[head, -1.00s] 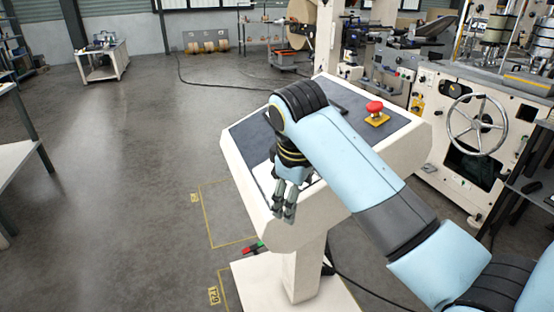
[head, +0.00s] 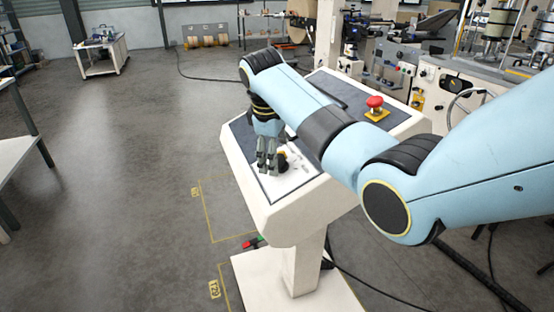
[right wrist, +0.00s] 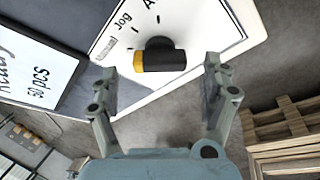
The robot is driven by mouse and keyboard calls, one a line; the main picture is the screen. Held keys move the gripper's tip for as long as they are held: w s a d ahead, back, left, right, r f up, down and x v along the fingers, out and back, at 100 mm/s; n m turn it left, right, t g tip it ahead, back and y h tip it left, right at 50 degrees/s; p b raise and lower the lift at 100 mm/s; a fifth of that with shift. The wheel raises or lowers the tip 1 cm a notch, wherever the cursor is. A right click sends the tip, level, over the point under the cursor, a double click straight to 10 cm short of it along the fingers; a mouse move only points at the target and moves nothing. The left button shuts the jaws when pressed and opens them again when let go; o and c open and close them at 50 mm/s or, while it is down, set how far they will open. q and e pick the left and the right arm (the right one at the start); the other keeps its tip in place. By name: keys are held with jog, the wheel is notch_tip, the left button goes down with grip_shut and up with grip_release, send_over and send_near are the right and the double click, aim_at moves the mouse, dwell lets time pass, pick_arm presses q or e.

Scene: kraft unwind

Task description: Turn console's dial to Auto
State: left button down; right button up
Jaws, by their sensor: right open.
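The console (head: 258,212) has a slanted top with a white dial panel (head: 300,182) near its front. The dial (right wrist: 164,56) is a black knob with a yellow end; in the right wrist view the yellow end points left. The label "Jog" and a label starting with "A", cut off by the frame edge, lie above it. In the head view the dial (head: 282,159) is partly hidden by my right gripper (head: 267,167). In the right wrist view my right gripper (right wrist: 161,72) is open, its fingers on either side of the dial's picture, with nothing between them. My left gripper is out of view.
A red emergency button (head: 375,102) on a yellow base sits at the console's far right. A screen (right wrist: 35,65) lies beside the dial panel. A pallet (right wrist: 285,125) shows at lower right of the wrist view. The floor left of the console is clear.

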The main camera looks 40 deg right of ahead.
jog(key=shift+x, duration=1.45)
